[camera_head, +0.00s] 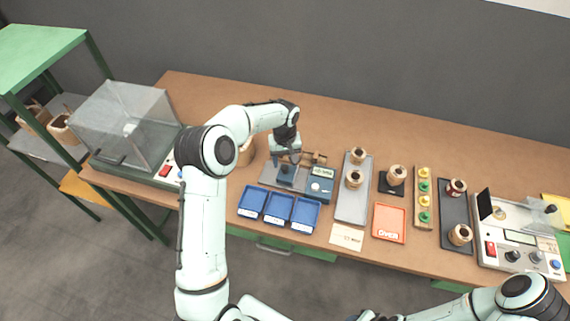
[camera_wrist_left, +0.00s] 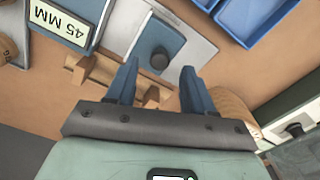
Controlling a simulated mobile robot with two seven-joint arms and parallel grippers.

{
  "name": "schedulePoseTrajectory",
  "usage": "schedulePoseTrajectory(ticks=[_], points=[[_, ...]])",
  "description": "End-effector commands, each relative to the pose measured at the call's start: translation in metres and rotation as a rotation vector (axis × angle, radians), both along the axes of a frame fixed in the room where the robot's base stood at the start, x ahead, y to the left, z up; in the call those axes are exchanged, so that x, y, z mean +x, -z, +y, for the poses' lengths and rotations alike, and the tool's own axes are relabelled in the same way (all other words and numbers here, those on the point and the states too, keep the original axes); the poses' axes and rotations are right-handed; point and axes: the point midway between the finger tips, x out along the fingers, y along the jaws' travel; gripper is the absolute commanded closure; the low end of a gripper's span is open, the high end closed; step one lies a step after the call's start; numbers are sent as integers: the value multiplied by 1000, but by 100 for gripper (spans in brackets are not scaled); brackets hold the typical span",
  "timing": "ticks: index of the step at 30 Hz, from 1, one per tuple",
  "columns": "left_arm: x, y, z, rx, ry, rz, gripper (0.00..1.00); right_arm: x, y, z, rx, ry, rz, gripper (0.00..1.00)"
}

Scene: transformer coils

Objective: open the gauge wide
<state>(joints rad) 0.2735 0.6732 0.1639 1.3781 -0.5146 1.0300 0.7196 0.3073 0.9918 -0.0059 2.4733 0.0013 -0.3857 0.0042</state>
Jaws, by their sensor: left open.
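The gauge is a grey base plate with a blue display box (camera_head: 320,185) on its right and a blue sliding block (camera_head: 286,175) with a dark knob on its left. In the left wrist view the display (camera_wrist_left: 68,22) reads 45 MM, and the dark round knob (camera_wrist_left: 160,58) stands on the blue block, apart from the box. My left gripper (camera_head: 287,158) is above and behind the block. In the left wrist view its two blue fingers (camera_wrist_left: 158,88) are spread, with the knob just beyond and between them in the picture. Nothing is held.
Blue bins (camera_head: 278,209) stand in front of the gauge. A grey tray (camera_head: 353,205) with coils is to its right. A wooden rest (camera_head: 314,158) is behind it, and a clear-covered machine (camera_head: 125,125) stands at left. The back of the table is clear.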

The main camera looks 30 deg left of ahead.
Motion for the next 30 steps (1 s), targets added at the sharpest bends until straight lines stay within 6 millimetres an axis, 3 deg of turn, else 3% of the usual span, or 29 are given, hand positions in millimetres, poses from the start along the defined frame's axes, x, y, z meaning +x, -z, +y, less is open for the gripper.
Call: schedulePoseTrajectory(ticks=[6,17,21,22,26,30], points=[[0,24,0,0,-1,0,48,2,-1,0,0,0,-2,57],[0,29,0,1,0,-1,48,2,-2,0,0,0,-2,57],[0,29,0,1,0,-1,93,2,-2,0,0,0,-2,57],[0,29,0,1,0,-1,100,2,-2,0,0,0,-2,57],[-1,29,0,1,0,-1,100,2,-1,0,0,0,-2,57],[-19,32,12,3,-3,5,100,-16,13,0,0,0,19,57]])
